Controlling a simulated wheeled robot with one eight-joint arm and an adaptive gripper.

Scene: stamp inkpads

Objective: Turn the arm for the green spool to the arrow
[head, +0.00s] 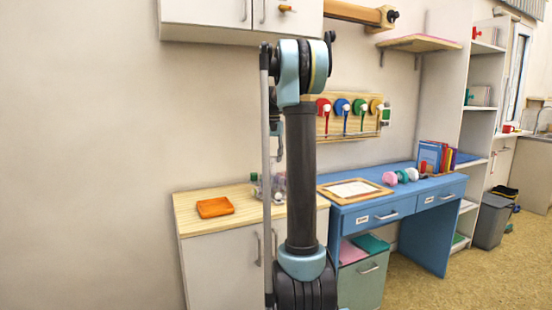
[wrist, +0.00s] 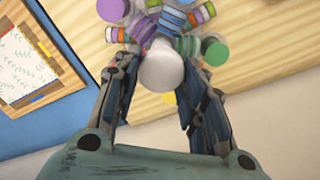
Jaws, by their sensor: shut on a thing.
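In the head view a wooden board (head: 335,127) on the wall bears red (head: 322,103), blue (head: 341,104), green (head: 359,106) and yellow (head: 376,105) round parts, with thin arms hanging below and whitish knobs. Which way the green one's arm points, and any arrow, are too small to tell. My gripper (wrist: 160,72) is shut on a white rounded thing (wrist: 162,68) in the wrist view, a finger on each side. In the wrist view a green-ended spool (wrist: 215,51) lies right of it. In the head view my arm hides part of the gripper's surroundings.
Several coloured spools (wrist: 180,20) cluster below the gripper on the wooden counter (wrist: 270,45). A framed sheet (head: 354,189), rounded objects and books (head: 432,157) stand on the blue desk (head: 375,208).

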